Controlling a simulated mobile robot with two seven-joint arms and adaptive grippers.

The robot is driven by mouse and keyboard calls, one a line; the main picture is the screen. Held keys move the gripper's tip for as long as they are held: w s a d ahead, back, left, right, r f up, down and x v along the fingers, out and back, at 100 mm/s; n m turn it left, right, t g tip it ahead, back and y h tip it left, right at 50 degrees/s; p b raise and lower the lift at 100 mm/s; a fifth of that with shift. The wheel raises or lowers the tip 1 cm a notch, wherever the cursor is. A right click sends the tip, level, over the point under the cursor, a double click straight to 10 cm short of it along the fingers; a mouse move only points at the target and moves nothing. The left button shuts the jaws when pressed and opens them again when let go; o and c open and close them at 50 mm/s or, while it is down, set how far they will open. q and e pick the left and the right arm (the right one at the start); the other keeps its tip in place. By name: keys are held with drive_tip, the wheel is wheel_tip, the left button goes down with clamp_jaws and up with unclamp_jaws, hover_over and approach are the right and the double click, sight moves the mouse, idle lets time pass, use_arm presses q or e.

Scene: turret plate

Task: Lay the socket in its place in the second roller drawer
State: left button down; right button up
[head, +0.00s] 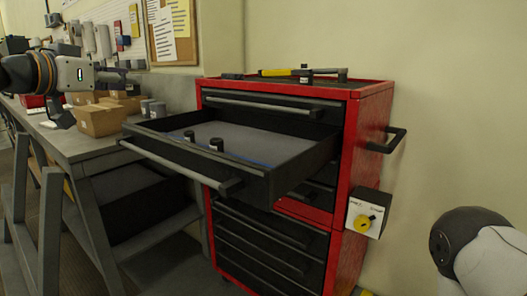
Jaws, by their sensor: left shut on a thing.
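The red roller cabinet (350,160) stands right of centre with its second drawer (290,185) pulled out toward the left. Two small dark sockets (216,144) stand upright on the drawer's grey floor near its front, with a blue strip along one side. My left gripper (116,78) comes in from the left, over the workbench and outside the drawer, up and left of it. It is shut on the socket, which is small, dark and mostly hidden by the fingers. My right gripper is out of view; only part of my right arm shows at the bottom right.
The workbench (75,146) at left carries cardboard boxes (98,119) and small grey cylinders (157,110). Tools (303,72) lie on the cabinet top. The top drawer (262,103) is shut just above the open one. A side handle (397,139) and a switch box (369,213) stick out at right.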

use_arm(q)
wheel_tip(320, 180, down, 20)
drive_tip(key=s+d+m+h, duration=0.1)
drive_tip(key=s+d+h, duration=0.1)
drive_tip(key=s+d+f+m+g+h, duration=0.2)
drive_tip(key=s+d+f, duration=0.1)
drive_tip(key=s+f, duration=0.4)
drive_tip(key=s+d+f+m+g+h, duration=0.3)
drive_tip(key=s+f, duration=0.5)
drive_tip(key=s, duration=0.6)
drive_tip(key=shift+s+d+f, duration=0.25)
drive_tip(key=shift+d+f, duration=0.05)
drive_tip(key=shift+d, duration=0.5)
